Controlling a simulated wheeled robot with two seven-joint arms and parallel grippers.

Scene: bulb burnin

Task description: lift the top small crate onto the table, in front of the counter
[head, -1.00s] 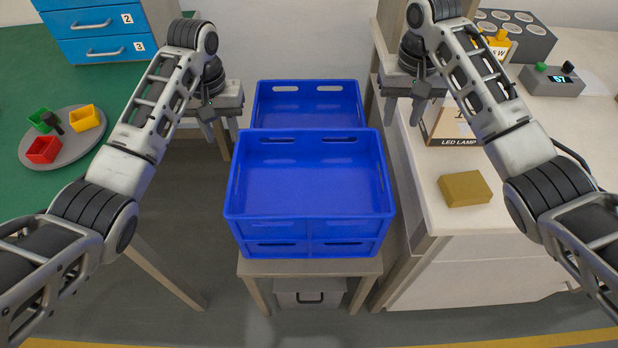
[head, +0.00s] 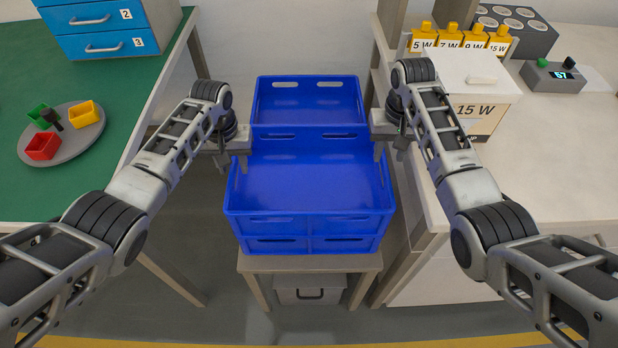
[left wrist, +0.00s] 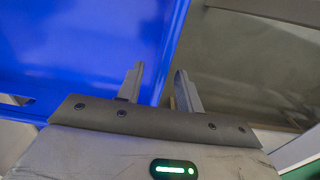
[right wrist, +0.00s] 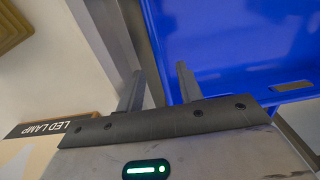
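The top small crate (head: 310,227) is blue and open, stacked on another blue crate (head: 275,246) on a low wooden stand. It looks empty. My left gripper (head: 232,163) is open at its left wall; in the left wrist view (left wrist: 158,88) one finger is over the blue inside and the other outside, with the rim between them. My right gripper (head: 389,153) is open at the right wall; in the right wrist view (right wrist: 160,90) the rim likewise runs between its fingers. Whether the fingers touch the walls I cannot tell.
A green-topped table (head: 60,190) stands left, with a grey tray (head: 85,148) of small bins. A pale counter (head: 560,150) stands right, bearing a 15 W lamp box (head: 475,115). Another blue crate (head: 305,105) is behind the stack. The stand (head: 310,264) holds the stack.

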